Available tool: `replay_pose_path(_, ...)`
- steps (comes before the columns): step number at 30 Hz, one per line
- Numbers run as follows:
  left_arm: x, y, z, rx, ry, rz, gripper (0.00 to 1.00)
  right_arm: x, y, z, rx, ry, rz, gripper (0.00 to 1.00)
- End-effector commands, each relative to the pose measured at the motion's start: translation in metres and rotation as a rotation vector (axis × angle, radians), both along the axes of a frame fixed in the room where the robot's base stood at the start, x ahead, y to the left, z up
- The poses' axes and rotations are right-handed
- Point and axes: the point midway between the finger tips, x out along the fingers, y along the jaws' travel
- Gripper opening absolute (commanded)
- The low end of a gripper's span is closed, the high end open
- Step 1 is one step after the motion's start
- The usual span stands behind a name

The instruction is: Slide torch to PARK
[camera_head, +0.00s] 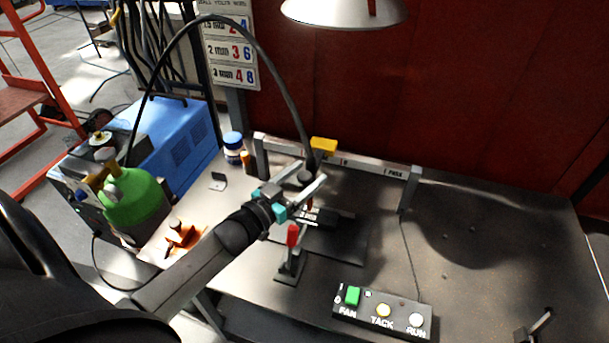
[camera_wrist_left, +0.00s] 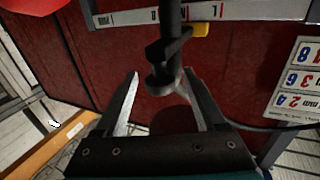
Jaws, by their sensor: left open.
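The torch (camera_head: 306,176) is dark, hangs from a rail and has a black hose arching up to the left. The rail (camera_head: 360,166) has a yellow block (camera_head: 323,144) by the torch, left of its middle, and PARK lettering near its right end. My left gripper (camera_head: 316,195) is open at the torch. In the left wrist view the torch (camera_wrist_left: 165,62) stands between and just beyond the fingertips (camera_wrist_left: 160,74); whether they touch it I cannot tell. My right gripper is not in view.
A red-handled clamp (camera_head: 291,240) stands in front of the gripper. A control box (camera_head: 382,315) with FAN, TACK and RUN buttons lies at the front. A green cylinder (camera_head: 135,200) and blue machine (camera_head: 180,140) are at left. The table's right side (camera_head: 490,240) is mostly clear.

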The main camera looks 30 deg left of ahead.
Motion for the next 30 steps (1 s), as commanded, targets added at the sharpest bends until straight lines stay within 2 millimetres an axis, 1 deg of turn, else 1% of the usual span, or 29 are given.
replay_pose_path(5,0.0,-0.0002,-0.0001,-0.001,0.0,0.0,0.72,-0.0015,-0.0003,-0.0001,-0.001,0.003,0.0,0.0)
replay_pose_path(6,0.0,-0.0001,-0.0001,0.0,0.0,0.0,0.7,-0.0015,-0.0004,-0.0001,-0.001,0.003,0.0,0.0)
replay_pose_path(24,-0.0002,0.0001,0.0001,0.0,0.0,0.0,0.02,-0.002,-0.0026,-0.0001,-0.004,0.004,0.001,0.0)
replay_pose_path(25,-0.0002,0.0001,0.0001,0.0,0.0,0.0,0.0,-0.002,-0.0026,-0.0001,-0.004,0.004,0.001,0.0)
replay_pose_path(30,-0.0001,0.0002,0.0002,0.0,0.0,0.001,0.0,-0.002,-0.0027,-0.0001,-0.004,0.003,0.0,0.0)
